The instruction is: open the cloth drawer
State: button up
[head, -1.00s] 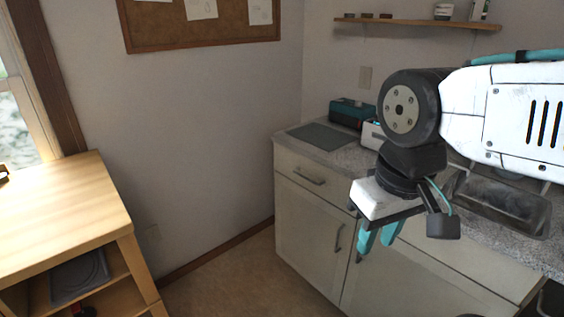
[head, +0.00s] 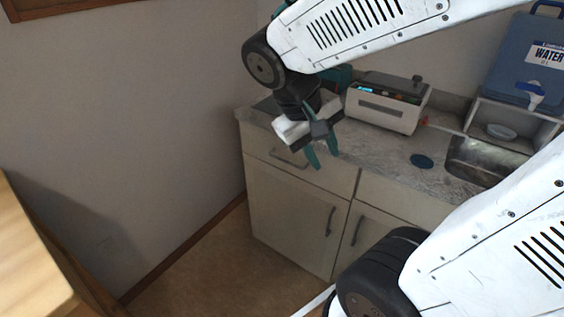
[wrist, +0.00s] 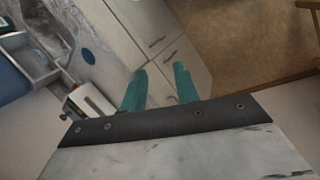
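The drawer (head: 300,172) at the top left of the pale cabinet is shut, with a grey bar handle (head: 288,156) on its front. I see no label that marks it as the cloth drawer. My gripper (head: 323,155) hangs in front of the drawer's right part, to the right of the handle in the head view, partly covering the drawer's upper edge. Its teal fingers are apart with nothing between them. In the wrist view my gripper (wrist: 160,70) is also open and empty, with the cabinet fronts (wrist: 185,55) beyond the fingers.
Cabinet doors (head: 295,220) with upright handles lie below. The speckled counter holds a white and grey device (head: 388,104), a sink (head: 485,157) and a blue water container (head: 527,62). A wooden table (head: 30,262) stands at the left. Floor between table and cabinet is clear.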

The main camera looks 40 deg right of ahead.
jog(key=w+d+f+n+h, duration=0.1)
jog(key=w+d+f+h, duration=0.3)
jog(key=w, duration=0.4)
jog(key=w+d+f+h, duration=0.35)
jog(key=w+f, duration=0.25)
jog(key=w, duration=0.2)
jog(key=w+a+f+n+t+h, duration=0.1)
jog(key=w+f+n+t, duration=0.1)
jog(key=w+f+t, duration=0.45)
jog(key=w+a+f+n+t+h, duration=0.1)
jog(key=w+a+f+n+h, duration=0.2)
jog(key=f, duration=0.7)
jog(key=w+d+f+y, duration=0.1)
jog(key=w+d, duration=0.2)
jog(key=d, duration=0.5)
jog(key=shift+w+f, duration=0.2)
jog(key=shift+w, duration=0.2)
jog(key=shift+g+y, duration=0.25)
grip_shut()
